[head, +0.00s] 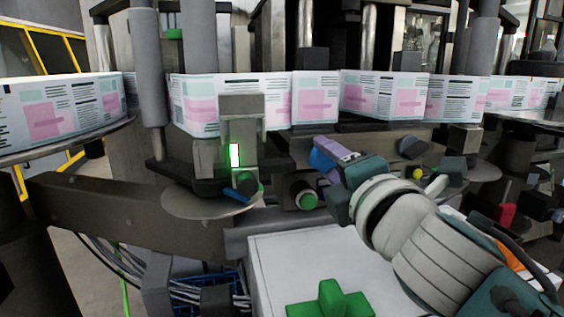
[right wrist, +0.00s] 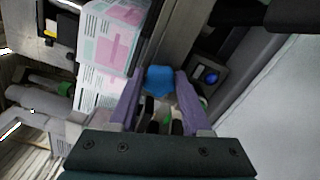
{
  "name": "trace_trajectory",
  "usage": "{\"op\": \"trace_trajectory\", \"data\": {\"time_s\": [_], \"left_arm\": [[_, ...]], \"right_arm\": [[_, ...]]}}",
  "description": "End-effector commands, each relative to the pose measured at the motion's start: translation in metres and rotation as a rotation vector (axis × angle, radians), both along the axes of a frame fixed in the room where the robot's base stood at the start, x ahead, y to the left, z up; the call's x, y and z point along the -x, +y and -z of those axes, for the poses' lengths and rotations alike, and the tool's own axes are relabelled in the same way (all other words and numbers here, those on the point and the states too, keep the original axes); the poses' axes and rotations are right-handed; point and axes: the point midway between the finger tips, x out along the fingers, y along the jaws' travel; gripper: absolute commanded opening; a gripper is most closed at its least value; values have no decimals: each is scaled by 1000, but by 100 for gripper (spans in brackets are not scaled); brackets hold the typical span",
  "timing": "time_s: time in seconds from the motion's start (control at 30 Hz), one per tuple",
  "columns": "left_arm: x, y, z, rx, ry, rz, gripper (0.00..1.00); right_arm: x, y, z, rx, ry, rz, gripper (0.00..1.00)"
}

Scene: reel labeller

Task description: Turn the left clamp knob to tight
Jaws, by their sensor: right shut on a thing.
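My right gripper (head: 325,153) reaches in from the right in the head view, in front of the labelled web at the middle of the machine. Its purple fingers also show in the right wrist view (right wrist: 159,97). They are shut on a blue knob (right wrist: 159,78), whose rounded end shows between the fingertips. In the head view my fingers hide most of this knob, and I cannot read its tight mark or angle. My left gripper is not in view.
A white panel (head: 275,262) with a green cross (head: 330,300) lies in front. Printed labels (head: 315,98) run behind.

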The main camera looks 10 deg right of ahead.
Motion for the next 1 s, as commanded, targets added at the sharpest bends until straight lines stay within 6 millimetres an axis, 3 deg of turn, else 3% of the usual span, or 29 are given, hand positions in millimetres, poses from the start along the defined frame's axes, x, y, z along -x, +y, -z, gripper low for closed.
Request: {"op": "trace_trajectory", "data": {"time_s": [1.0], "left_arm": [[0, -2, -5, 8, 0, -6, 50]], "right_arm": [[0, 1, 0, -965, 28, -3, 0]]}}
